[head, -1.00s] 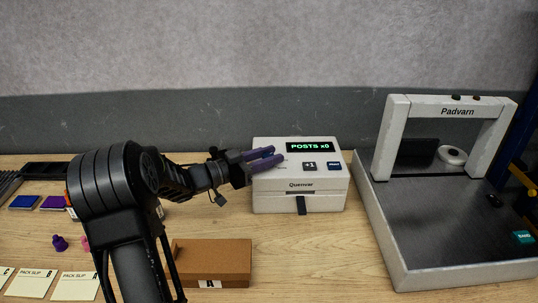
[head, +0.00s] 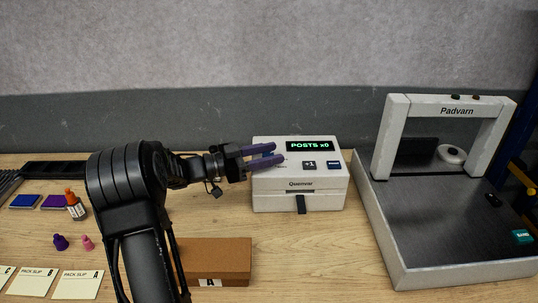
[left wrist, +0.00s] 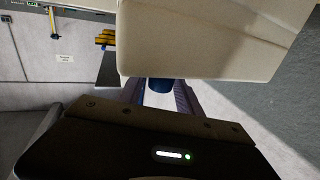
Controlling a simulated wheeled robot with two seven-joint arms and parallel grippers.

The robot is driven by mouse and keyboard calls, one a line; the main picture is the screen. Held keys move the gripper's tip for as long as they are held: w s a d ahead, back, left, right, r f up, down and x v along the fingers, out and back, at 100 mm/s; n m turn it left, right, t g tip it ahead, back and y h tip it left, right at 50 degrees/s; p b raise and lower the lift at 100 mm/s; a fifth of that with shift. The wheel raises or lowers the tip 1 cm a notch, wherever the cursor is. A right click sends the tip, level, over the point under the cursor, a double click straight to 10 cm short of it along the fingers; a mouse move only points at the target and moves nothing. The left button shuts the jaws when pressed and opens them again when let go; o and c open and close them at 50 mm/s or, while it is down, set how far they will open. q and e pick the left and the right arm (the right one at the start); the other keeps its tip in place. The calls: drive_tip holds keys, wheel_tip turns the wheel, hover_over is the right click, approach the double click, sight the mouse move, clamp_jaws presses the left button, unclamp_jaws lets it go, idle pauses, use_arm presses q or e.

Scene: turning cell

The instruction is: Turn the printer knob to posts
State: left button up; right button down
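The white label printer (head: 300,200) stands on the bench, its lit display (head: 309,146) reading "POSTS x0". My left gripper (head: 279,154) reaches in from the left over the printer's left top. Its two purple fingers are apart, with a gap between them. The knob is not clear in the head view; the fingers cover that part of the panel. In the left wrist view, a dark blue round part (left wrist: 160,85), seemingly the knob, shows between the fingers beside the pale printer body (left wrist: 200,40). I cannot tell whether a finger touches it. My right gripper is out of view.
A brown box (head: 215,256) lies in front of the printer at left. A grey tray machine marked "Padvarn" (head: 440,235) stands at right. Ink pads (head: 55,201), a small orange-capped bottle (head: 75,206), stamps (head: 61,242) and pack slips (head: 78,285) lie at left.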

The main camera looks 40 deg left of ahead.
use_arm(q)
drive_tip(key=shift+o, duration=0.7)
drive_tip(key=shift+f, duration=0.1)
drive_tip(key=shift+s+a, duration=0.1)
drive_tip(key=shift+s+a+f+b, duration=0.15)
drive_tip(key=shift+s+a+b, duration=0.2)
drive_tip(key=shift+s, duration=0.1)
drive_tip(key=b+v, duration=0.2)
drive_tip(key=v, duration=0.4)
drive_tip(key=shift+s, duration=0.2)
drive_tip(key=shift+a, duration=0.1)
